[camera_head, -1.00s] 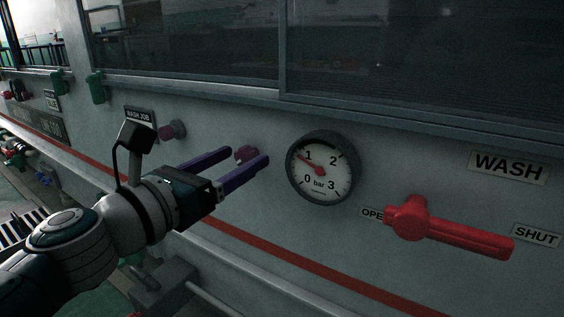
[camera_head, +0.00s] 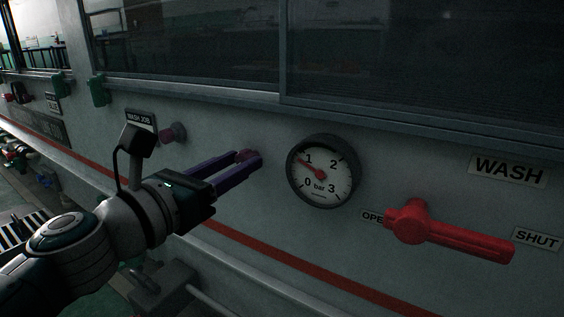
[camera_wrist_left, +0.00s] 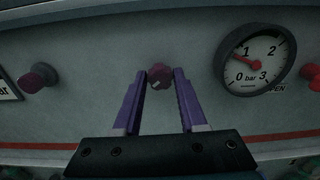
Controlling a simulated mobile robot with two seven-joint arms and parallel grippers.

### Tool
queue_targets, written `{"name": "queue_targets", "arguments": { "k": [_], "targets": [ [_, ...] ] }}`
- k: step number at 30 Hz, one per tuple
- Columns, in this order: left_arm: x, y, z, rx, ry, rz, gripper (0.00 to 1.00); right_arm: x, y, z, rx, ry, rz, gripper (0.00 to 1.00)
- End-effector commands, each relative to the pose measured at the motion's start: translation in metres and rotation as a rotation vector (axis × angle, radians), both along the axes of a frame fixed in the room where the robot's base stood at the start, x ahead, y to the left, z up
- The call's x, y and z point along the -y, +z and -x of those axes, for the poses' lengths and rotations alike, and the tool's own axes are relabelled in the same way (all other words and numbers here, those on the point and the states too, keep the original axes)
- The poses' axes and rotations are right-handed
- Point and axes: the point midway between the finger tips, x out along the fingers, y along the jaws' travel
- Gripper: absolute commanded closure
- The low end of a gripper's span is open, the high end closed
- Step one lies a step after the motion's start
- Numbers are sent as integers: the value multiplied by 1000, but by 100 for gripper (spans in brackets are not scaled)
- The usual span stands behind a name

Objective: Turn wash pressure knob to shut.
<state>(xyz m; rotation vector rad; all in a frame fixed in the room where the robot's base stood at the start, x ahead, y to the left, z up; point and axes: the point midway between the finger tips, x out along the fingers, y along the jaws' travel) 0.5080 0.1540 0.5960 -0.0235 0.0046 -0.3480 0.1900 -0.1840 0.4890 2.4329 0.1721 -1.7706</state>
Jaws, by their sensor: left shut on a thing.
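The wash pressure knob (camera_head: 245,155) is a small dark red knob on the grey machine panel, left of the round gauge. It also shows in the left wrist view (camera_wrist_left: 161,75), between the fingertips. My left gripper (camera_head: 247,160) has its purple fingers closed around the knob, one on each side, and it is shut on it. The fingers partly hide the knob in the head view. The pressure gauge (camera_head: 321,171) has a red needle near 1 bar. My right gripper is not in view.
A red lever handle (camera_head: 455,237) sticks out at the right, between OPEN and SHUT labels (camera_head: 537,239), below a WASH label (camera_head: 508,170). Another dark red knob (camera_head: 174,133) is at the left, by the WASH JOB label. A window ledge runs above.

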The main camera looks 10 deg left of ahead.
Motion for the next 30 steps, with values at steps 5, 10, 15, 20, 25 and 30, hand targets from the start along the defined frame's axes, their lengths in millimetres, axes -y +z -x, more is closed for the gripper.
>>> {"name": "queue_targets", "arguments": {
  "k": [5, 10, 15, 20, 25, 30],
  "targets": [
    [0, -1, 0, 9, 1, -24, 100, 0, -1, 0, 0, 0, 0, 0],
    [0, -1, 0, 35, 0, -94, 100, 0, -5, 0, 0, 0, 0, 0],
    [1, -2, 0, 78, 0, -212, 100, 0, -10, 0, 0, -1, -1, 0],
    [1, -2, 1, 128, 0, -351, 100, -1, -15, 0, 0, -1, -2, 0],
    [1, -2, 1, 184, 0, -504, 100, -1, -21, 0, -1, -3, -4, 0],
    [2, -3, 1, 240, -1, -659, 100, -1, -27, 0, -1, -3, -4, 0]
  ]
}}
